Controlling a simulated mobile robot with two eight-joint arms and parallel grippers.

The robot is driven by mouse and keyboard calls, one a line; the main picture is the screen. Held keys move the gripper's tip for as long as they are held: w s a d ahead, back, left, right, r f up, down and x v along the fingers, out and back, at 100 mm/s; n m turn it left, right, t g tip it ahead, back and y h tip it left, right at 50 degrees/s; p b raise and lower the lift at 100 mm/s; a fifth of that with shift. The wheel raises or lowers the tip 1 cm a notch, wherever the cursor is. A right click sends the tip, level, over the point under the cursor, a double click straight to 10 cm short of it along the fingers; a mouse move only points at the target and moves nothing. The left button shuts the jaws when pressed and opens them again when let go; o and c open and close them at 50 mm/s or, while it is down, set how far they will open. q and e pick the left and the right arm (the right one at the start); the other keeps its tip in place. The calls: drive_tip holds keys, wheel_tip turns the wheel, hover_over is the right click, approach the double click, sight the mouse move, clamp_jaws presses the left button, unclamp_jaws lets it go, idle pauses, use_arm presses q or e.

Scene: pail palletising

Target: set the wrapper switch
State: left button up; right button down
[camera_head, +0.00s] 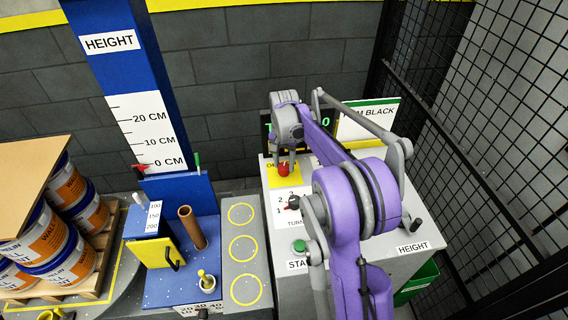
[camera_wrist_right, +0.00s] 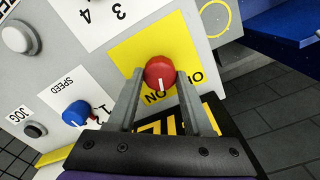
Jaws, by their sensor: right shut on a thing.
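The wrapper's control panel (camera_head: 335,250) is a light grey box with a sloping top. On its yellow plate (camera_head: 278,177) is a red rotary switch (camera_head: 284,169), which also shows in the right wrist view (camera_wrist_right: 160,72). My right gripper (camera_head: 285,160) is shut on this red knob, with one finger on each side of it. A white mark on the knob points toward the bottom of the wrist view, beside lettering partly covered by the fingers. My left gripper is not in view.
The panel also has a turns dial (camera_head: 292,203), a green start button (camera_head: 299,246), a blue speed knob (camera_wrist_right: 76,113) and a black jog button (camera_wrist_right: 36,129). A blue height post (camera_head: 130,60) and stacked pails (camera_head: 65,255) stand left. Black mesh fencing (camera_head: 480,130) bounds the right.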

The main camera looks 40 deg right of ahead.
sight(284, 166)
drive_tip(key=n, duration=0.6)
drive_tip(key=shift+b, duration=0.3)
drive_tip(key=n, duration=0.6)
drive_tip(key=shift+n, duration=0.3)
drive_tip(key=shift+c, duration=1.5)
unclamp_jaws()
wheel_tip(284, 166, up, 11)
